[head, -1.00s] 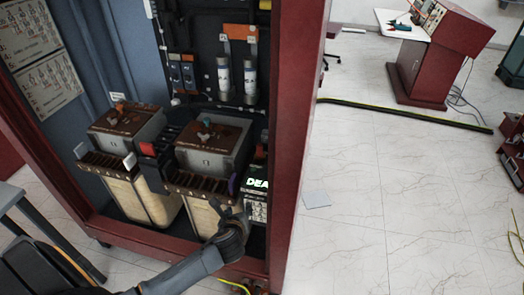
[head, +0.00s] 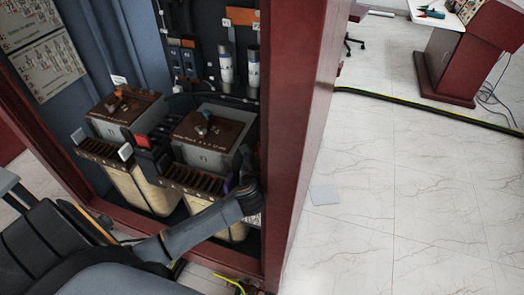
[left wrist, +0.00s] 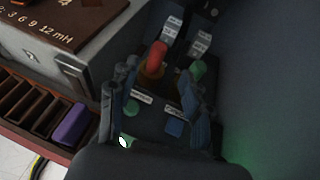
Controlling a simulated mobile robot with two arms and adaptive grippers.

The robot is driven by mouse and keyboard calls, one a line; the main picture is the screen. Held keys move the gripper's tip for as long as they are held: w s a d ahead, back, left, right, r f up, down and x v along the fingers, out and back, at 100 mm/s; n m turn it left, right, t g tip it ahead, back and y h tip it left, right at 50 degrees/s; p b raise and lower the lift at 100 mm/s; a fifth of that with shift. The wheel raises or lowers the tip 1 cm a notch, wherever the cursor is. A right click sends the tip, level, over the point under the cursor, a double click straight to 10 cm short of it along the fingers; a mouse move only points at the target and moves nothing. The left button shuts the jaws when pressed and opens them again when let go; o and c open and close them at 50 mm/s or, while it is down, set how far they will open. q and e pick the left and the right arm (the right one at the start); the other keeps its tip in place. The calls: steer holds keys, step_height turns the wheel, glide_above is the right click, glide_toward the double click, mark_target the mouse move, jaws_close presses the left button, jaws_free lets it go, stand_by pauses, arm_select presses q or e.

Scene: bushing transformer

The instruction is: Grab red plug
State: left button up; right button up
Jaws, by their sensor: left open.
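The red plug (left wrist: 156,58) stands up from a dark panel with small white labels in the left wrist view. My left gripper (left wrist: 160,78) is open, with one finger on each side of the plug's area. I cannot tell whether a finger touches it. In the head view my left gripper (head: 246,178) is inside the cabinet's right side, in front of the small device there, and hides most of it. The red plug cannot be made out in the head view. My right gripper is not in view.
Green plugs (left wrist: 197,70) and a blue piece (left wrist: 173,128) are close to the fingers. A transformer (head: 207,138) stands left of the gripper, with a purple block (left wrist: 70,127) on its edge. The cabinet's red post (head: 290,150) is close on the right.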

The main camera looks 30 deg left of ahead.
mark_target(260, 149)
arm_select(q)
steer(key=x, duration=0.2)
steer(key=shift+w+a+f, duration=0.1)
steer(key=shift+w+f, duration=0.05)
steer(key=shift+w, duration=0.05)
steer(key=shift+w+a+f, duration=0.2)
steer(key=shift+w+a, duration=0.05)
steer(key=shift+w, duration=0.25)
steer(key=x, duration=0.3)
steer(key=shift+w+a, duration=0.1)
steer(key=shift+a, duration=0.2)
steer(key=shift+w+a+f, duration=0.2)
steer(key=shift+w+f, duration=0.1)
steer(key=shift+w, duration=0.2)
jaws_close()
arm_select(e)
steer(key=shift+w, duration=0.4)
